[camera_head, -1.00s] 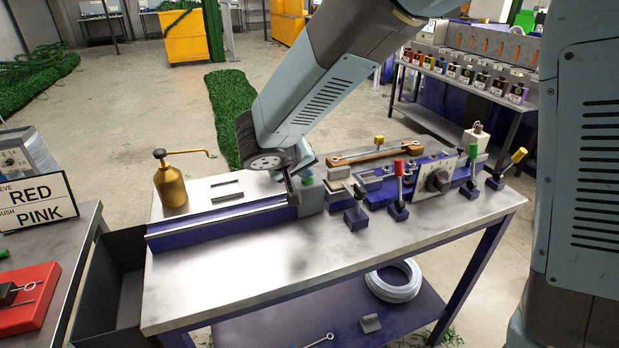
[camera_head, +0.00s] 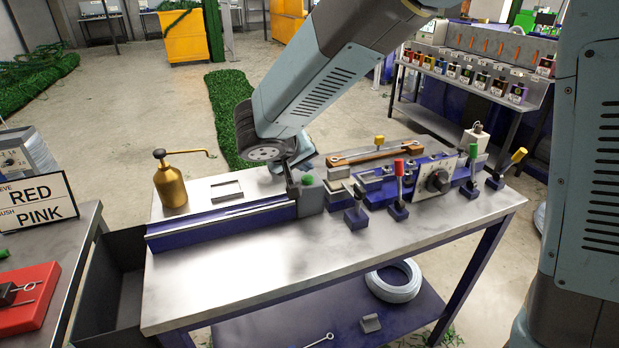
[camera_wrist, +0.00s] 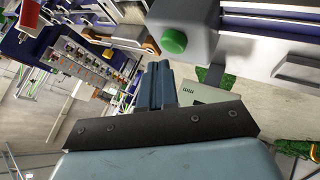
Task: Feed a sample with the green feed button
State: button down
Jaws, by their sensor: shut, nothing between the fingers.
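The green feed button (camera_head: 308,180) is a round knob on the grey block (camera_head: 312,201) at the right end of the long blue rail on the metal bench. In the wrist view the green button (camera_wrist: 173,41) stands out from the block's face. My gripper (camera_head: 293,190) is just left of the button in the head view, pointing down close to the block. In the wrist view my gripper's fingers (camera_wrist: 160,68) are shut together, empty, and appear apart from the button. Whether the tips touch the block cannot be told from the head view.
A brass oil can (camera_head: 170,182) and a small metal frame (camera_head: 226,190) stand on the left of the bench. Levers with red (camera_head: 398,167), green (camera_head: 473,152) and yellow (camera_head: 519,156) handles stand to the right.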

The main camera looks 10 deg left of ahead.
aim_at(305, 179)
jog(key=shift+r, duration=2.5)
jog(key=s+d+r+m+g, duration=0.2)
jog(key=d+r, duration=0.1)
jog(key=d, duration=0.8)
jog(key=s+d+r+m+g, duration=0.1)
jog(key=s+d+r, duration=0.15)
jog(key=d, duration=0.95)
jog(key=s+d+r+m+y, duration=0.2)
jog(key=s+d, duration=1.1)
jog(key=shift+m+y, duration=0.3)
